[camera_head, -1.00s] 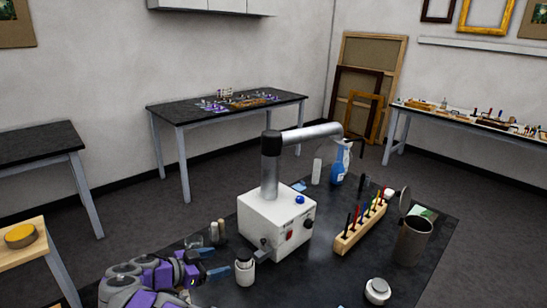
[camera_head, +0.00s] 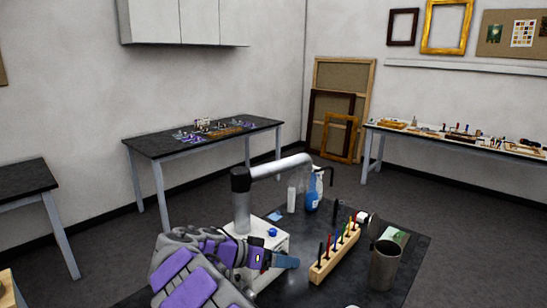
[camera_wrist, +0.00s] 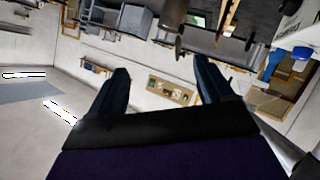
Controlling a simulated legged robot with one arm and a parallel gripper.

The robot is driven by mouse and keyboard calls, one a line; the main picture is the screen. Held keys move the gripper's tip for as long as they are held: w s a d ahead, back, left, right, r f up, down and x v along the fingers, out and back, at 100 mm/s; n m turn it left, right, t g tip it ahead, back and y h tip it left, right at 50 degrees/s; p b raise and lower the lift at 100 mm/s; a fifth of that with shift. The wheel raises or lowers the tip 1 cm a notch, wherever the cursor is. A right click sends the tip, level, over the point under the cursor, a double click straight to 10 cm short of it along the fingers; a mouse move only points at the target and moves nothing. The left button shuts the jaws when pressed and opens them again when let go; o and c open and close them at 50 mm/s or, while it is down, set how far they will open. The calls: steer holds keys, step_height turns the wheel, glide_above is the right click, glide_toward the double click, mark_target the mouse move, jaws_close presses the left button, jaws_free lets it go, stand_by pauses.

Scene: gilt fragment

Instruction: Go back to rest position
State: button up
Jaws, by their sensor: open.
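My gripper (camera_head: 284,262) is at the lower middle of the head view, above the dark bench, in front of the white box with the grey pipe arm. In the wrist view its two dark fingers (camera_wrist: 160,88) stand wide apart with nothing between them. My purple and grey arm hides much of the white box (camera_head: 262,290). I cannot tell from these frames whether the gripper touches the box.
The dark bench (camera_head: 335,289) holds a wooden rack of coloured tools (camera_head: 335,257), a grey canister (camera_head: 384,265) and a blue spray bottle (camera_head: 312,195). A black-topped table (camera_head: 165,147) stands behind. Dark floor lies open around the bench.

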steer(key=s+d+r+n+g+y, duration=0.1)
steer(key=s+d+r+g+y, duration=0.15)
steer(key=s+d, duration=0.55)
steer(key=s+d+r+g+y, duration=0.1)
steer(key=s+d+r+g, duration=0.15)
steer(key=s+d, duration=0.65)
steer(key=s+d+f+n+g+y, duration=0.1)
steer(key=s+d+f+n+y, duration=0.15)
steer(key=s, duration=0.55)
steer(key=s+d+f+n+y, duration=0.1)
steer(key=s+f+y, duration=0.2)
steer(key=s, duration=0.5)
steer(key=s+a+f+n+y, duration=0.3)
steer(key=s+a, duration=0.4)
steer(key=s, duration=0.2)
steer(key=shift+s+f, duration=0.15)
steer(key=shift+s, duration=0.1)
steer(key=shift+d+n, duration=0.25)
steer(key=shift+d, duration=0.15)
steer(key=shift+a, duration=0.15)
